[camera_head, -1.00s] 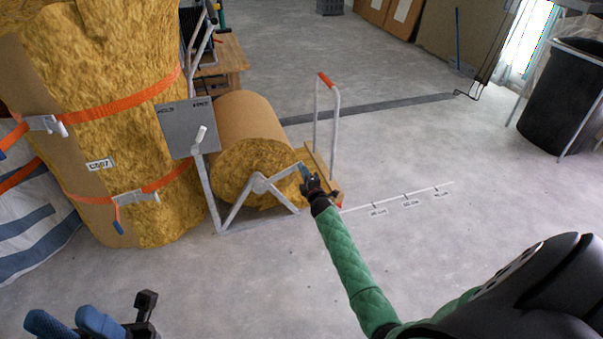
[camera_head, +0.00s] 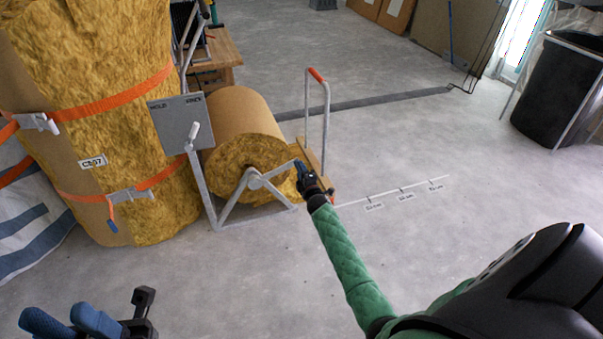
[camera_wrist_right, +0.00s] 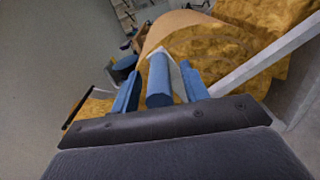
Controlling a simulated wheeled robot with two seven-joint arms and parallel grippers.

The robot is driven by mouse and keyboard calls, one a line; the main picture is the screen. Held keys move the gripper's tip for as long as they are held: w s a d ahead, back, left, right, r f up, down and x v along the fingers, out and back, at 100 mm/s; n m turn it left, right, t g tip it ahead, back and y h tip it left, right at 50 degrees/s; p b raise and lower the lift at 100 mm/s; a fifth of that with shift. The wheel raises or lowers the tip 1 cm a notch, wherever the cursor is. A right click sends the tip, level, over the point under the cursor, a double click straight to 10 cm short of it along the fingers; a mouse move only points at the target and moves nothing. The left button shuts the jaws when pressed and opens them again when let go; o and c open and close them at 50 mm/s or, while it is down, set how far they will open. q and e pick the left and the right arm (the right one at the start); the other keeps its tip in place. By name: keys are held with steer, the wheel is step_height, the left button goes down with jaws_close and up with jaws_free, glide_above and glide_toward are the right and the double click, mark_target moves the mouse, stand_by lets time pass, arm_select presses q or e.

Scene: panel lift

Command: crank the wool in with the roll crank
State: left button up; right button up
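The wool roll (camera_head: 243,152) has a brown outer face and lies in a grey frame, yellow end facing me. The roll crank (camera_head: 256,181) sits at its near end; its arm runs right to a blue handle (camera_head: 299,167). My right gripper (camera_head: 308,182) is at this handle. In the right wrist view the blue handle (camera_wrist_right: 160,82) stands between the two blue fingers (camera_wrist_right: 162,92), with narrow gaps visible beside it, so the gripper looks open around it. My left gripper (camera_head: 70,318) is open and empty at the bottom left, far from the crank.
A red-topped hoop handle (camera_head: 326,110) rises right of the roll. A marked floor scale (camera_head: 395,192) lies further right. A black bin (camera_head: 560,95) stands far right. Middle floor is clear.

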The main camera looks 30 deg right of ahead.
steer(key=shift+s, duration=0.1)
steer(key=p+v, duration=0.1)
steer(key=v, duration=0.6)
steer(key=shift+s+p, duration=0.3)
steer(key=shift+a, duration=0.1)
